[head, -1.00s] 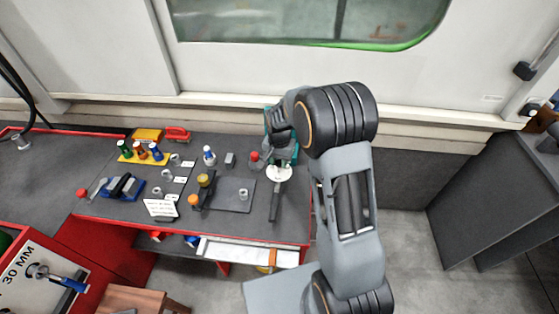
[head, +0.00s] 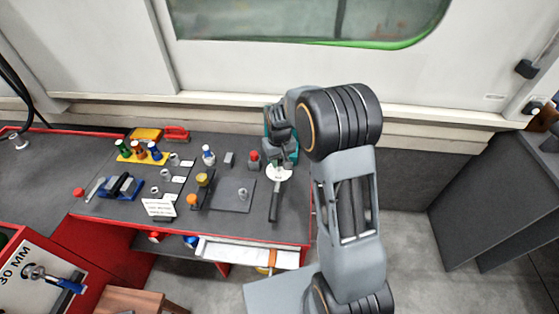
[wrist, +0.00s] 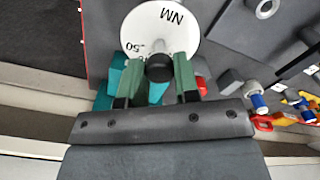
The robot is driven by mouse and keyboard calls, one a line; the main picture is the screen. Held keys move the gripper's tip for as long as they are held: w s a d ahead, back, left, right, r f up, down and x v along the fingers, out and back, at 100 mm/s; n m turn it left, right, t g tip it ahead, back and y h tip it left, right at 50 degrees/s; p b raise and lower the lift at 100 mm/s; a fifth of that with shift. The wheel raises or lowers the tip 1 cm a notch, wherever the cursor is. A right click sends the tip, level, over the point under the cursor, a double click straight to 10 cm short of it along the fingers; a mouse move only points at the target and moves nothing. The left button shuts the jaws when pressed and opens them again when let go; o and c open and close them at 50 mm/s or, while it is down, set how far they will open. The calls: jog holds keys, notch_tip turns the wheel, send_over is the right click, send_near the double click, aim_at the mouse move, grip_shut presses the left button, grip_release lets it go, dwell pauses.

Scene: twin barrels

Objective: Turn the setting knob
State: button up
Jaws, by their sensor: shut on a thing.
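The setting knob (wrist: 159,67) is a dark round knob at the lower edge of a white round dial (wrist: 150,28) marked "NM" and "50" in the wrist view. My gripper (wrist: 157,76) has its two green fingers on either side of the knob and is shut on it. Teal parts show behind the fingers. In the head view, the dial (head: 280,173) sits at the right end of the bench with a dark handle (head: 275,202) running toward the front. The knob is hidden there by my gripper (head: 276,150).
A red button on a grey block (head: 254,160) stands close to the left of my gripper. A dark plate (head: 233,195) lies further left. Coloured bottles on a yellow rack (head: 143,152) and a blue vise (head: 122,187) are at the far left. A wall (head: 230,60) rises behind the bench.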

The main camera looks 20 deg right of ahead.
aim_at(279, 161)
jog(key=n, duration=0.3)
jog(key=shift+n+b, duration=0.35)
jog(key=shift+n, duration=1.65)
jog(key=o, duration=0.9)
notch_tip(279, 161, up, 14)
jog(key=shift+f, duration=0.1)
